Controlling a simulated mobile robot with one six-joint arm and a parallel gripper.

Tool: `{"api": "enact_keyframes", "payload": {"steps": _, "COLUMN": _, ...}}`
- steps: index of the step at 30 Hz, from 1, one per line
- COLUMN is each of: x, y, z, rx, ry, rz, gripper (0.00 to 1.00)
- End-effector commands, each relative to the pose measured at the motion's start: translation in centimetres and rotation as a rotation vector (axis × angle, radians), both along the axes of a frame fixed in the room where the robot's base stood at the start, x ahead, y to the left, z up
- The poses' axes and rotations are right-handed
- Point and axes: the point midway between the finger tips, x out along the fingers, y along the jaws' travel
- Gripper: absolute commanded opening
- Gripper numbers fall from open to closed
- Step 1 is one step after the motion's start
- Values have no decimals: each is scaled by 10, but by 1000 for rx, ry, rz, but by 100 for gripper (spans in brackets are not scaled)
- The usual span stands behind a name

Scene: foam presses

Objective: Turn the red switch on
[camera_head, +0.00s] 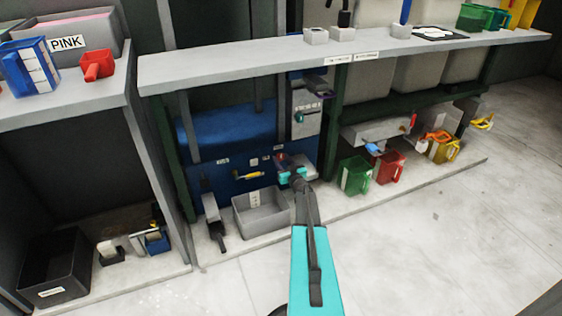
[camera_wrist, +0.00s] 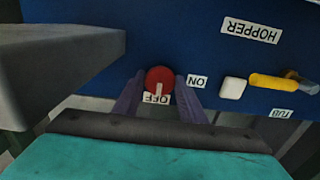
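The red switch (camera_wrist: 160,78) is a round knob on a blue panel (camera_wrist: 190,45), seen upside down in the wrist view. Its white pointer is directed at the OFF label (camera_wrist: 156,98). The ON label (camera_wrist: 197,82) is beside it, to the right in that view. My gripper (camera_wrist: 158,86) is open, with one dark finger on each side of the knob. I cannot tell whether the fingers touch it. In the head view my gripper (camera_head: 290,170) reaches to the panel under the shelf, and the arm partly hides the switch area.
Right of the switch in the wrist view are a white button (camera_wrist: 233,88) and a yellow handle (camera_wrist: 272,82) near the HOPPER label (camera_wrist: 251,30). A grey block (camera_wrist: 60,65) juts out at left. A grey bin (camera_head: 262,213) and green jug (camera_head: 354,177) stand near the arm.

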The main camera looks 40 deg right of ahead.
Motion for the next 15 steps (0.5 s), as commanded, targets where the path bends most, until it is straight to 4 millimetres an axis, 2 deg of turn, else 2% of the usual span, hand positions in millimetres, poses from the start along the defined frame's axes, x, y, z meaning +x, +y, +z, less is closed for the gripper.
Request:
{"api": "enact_keyframes", "payload": {"steps": 1, "x": 0, "y": 0, "z": 0, "rx": 0, "ry": 0, "rz": 1, "gripper": 25}}
{"api": "enact_keyframes", "payload": {"steps": 3, "x": 0, "y": 1, "z": 0, "rx": 0, "ry": 0, "rz": 1, "gripper": 15}}
{"api": "enact_keyframes", "payload": {"steps": 4, "x": 0, "y": 8, "z": 0, "rx": 0, "ry": 0, "rz": 3, "gripper": 15}}
{"api": "enact_keyframes", "payload": {"steps": 15, "x": 2, "y": 4, "z": -1, "rx": -46, "ry": 19, "rz": 6, "gripper": 15}}
